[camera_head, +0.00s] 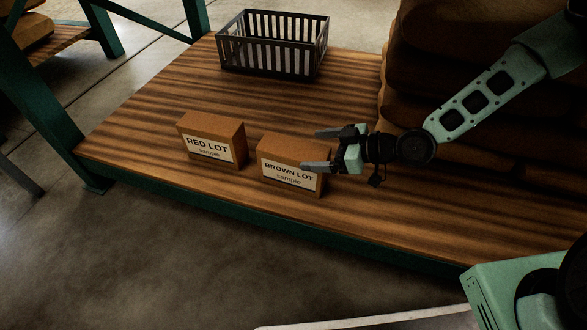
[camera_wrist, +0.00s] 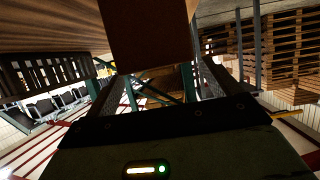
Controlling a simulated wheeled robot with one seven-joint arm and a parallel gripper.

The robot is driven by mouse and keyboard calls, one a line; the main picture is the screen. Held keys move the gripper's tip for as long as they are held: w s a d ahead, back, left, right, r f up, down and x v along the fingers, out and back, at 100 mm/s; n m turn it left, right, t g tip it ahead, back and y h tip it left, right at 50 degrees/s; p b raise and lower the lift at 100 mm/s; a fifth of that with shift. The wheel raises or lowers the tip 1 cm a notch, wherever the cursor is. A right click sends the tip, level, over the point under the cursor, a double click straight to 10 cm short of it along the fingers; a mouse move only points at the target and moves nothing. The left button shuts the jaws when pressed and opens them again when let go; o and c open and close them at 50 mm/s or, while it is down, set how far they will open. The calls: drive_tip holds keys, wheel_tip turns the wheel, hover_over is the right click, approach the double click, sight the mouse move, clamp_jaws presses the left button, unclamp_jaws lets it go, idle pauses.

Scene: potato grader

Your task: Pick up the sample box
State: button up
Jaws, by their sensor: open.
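Two brown sample boxes stand upright side by side on a wooden shelf (camera_head: 130,130). The left box (camera_head: 211,138) is labelled "RED LOT sample". The right box (camera_head: 285,150) is labelled "BROWN LOT sample". My gripper (camera_head: 311,150) is open at the right end of the BROWN LOT box. In the head view one finger lies across the right part of its front and the other shows by its back right corner. In the wrist view a plain brown box face (camera_wrist: 150,30) fills the top middle, ahead of and between the fingers. Contact cannot be told.
A dark slatted crate (camera_head: 272,45) stands at the back of the shelf. Stacked brown sacks (camera_head: 400,85) rise at the right, close behind my arm. A green post (camera_head: 40,105) stands at the left. The shelf between boxes and crate is clear.

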sight(297, 149)
drive_tip(key=b+x, duration=0.3)
drive_tip(key=x, duration=0.1)
drive_tip(key=shift+s, duration=0.1)
drive_tip(key=shift+w+a+b, duration=0.3)
drive_tip(key=shift+a, duration=0.25)
drive_tip(key=c, duration=1.7)
clamp_jaws()
drive_tip(key=shift+r, duration=0.1)
